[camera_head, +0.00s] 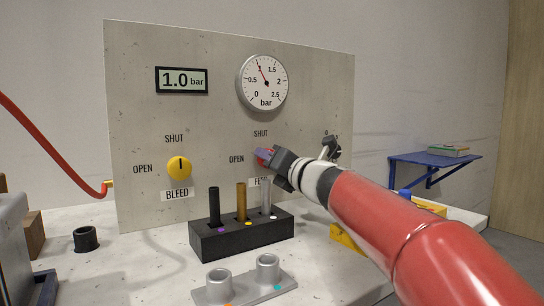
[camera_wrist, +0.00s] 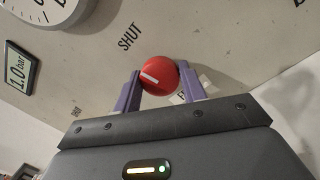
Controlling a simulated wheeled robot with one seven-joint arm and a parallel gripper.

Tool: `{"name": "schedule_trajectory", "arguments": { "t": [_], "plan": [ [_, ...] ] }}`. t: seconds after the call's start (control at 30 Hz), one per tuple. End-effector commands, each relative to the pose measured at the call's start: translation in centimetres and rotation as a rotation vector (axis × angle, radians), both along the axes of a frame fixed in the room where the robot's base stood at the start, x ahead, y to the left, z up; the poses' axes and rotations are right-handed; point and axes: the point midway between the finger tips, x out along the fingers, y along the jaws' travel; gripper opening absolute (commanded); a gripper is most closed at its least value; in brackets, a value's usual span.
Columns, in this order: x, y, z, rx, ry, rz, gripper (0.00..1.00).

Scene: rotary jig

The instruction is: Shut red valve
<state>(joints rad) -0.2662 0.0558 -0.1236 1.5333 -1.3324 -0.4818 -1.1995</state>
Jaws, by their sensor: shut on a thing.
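The red valve (camera_wrist: 160,76) is a round red knob with a white mark, on the grey panel (camera_head: 210,125). In the wrist view it sits between the purple fingers of my gripper (camera_wrist: 158,88), which are shut on its sides. The white mark lies on the knob's left part, and the SHUT label (camera_wrist: 130,37) shows above and left of it. In the head view my gripper (camera_head: 266,156) covers most of the knob, right of the OPEN label (camera_head: 237,159) and below the SHUT label (camera_head: 261,133). The lower label is partly hidden.
A yellow BLEED knob (camera_head: 179,167) is on the panel's left. A dial (camera_head: 263,83) and a display (camera_head: 181,80) reading 1.0 bar are above. A black block (camera_head: 242,238) with upright pegs and a grey two-socket holder (camera_head: 244,287) stand in front. A blue shelf (camera_head: 433,160) is at right.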

Motion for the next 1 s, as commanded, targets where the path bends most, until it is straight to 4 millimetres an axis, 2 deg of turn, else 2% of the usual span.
{"name": "schedule_trajectory", "arguments": {
  "t": [0.4,0.97,1.0],
  "plan": [
    [-0.03,0.06,-0.06,0.157,0.108,0.000,0.18],
    [-0.02,0.06,-0.08,0.181,0.123,0.001,0.18],
    [-0.02,0.06,-0.07,0.181,0.123,0.001,0.45]
  ]
}}
